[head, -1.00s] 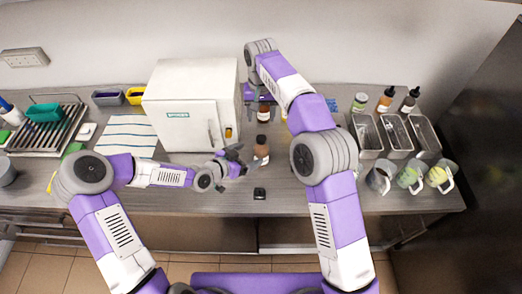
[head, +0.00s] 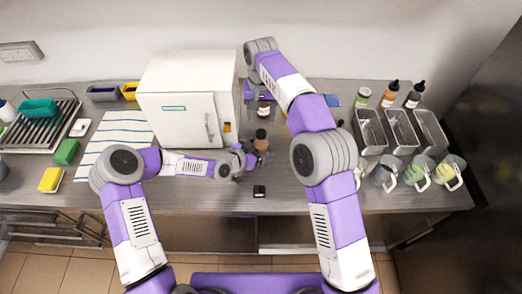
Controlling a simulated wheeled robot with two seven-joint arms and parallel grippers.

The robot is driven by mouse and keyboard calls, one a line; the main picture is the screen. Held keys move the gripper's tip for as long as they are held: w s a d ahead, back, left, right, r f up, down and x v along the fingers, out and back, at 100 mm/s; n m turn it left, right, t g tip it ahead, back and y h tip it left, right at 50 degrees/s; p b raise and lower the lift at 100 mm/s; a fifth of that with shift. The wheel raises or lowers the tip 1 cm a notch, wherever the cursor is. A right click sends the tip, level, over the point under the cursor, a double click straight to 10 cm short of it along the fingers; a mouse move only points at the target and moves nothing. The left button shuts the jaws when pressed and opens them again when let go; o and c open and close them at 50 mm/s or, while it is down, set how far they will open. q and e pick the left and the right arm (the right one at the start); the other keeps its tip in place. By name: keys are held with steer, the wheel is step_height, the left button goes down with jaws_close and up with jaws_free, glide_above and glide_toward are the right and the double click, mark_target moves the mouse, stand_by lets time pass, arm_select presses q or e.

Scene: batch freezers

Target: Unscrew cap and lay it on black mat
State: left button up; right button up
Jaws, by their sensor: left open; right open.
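A brown bottle with a dark cap (head: 261,140) stands upright on the counter, right of the white freezer. My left gripper (head: 251,160) is open, low beside this bottle on its left; I cannot tell whether it touches. A second dark bottle with a white label (head: 264,111) stands behind it. My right gripper (head: 262,95) is open at this rear bottle, its fingers partly hidden and small. A small black item (head: 259,191) lies near the counter's front edge; I cannot tell whether it is the black mat.
The white freezer (head: 180,108) stands close left of the bottles. Metal bins (head: 400,132), mugs (head: 418,172) and several bottles are at the right. A striped cloth (head: 112,140), sponges (head: 66,152) and a drying rack (head: 42,130) are at the left. The front counter strip is mostly clear.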

mark_target(261, 132)
arm_select(q)
jaws_close()
arm_select(e)
steer(key=m, duration=0.7)
steer(key=shift+f, duration=0.1)
steer(key=m, duration=1.5)
steer(key=shift+m, duration=0.4)
steer(key=m, duration=0.4)
steer(key=shift+f, duration=3.9)
